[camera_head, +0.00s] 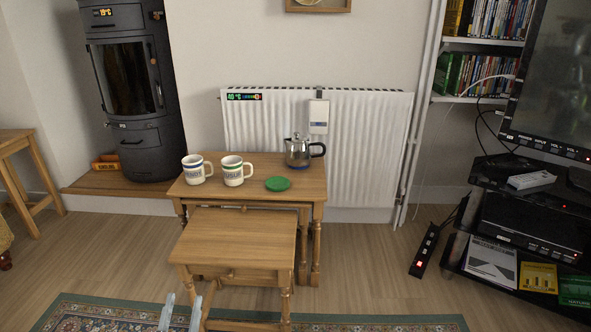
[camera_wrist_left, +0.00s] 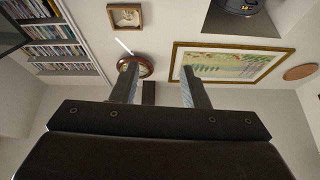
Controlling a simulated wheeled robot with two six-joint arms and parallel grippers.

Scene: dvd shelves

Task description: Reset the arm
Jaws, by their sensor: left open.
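My left gripper (camera_head: 180,312) shows at the bottom edge of the head view, low in front of the small wooden table. Its two pale fingertips stand apart with nothing between them. In the left wrist view the left gripper (camera_wrist_left: 160,84) is also open and empty, with its fingers spread in front of the wall. The rest of the left arm is out of the head view. My right gripper is in neither view.
A TV stand (camera_head: 455,262) is at right, a stove (camera_head: 138,90) at left.

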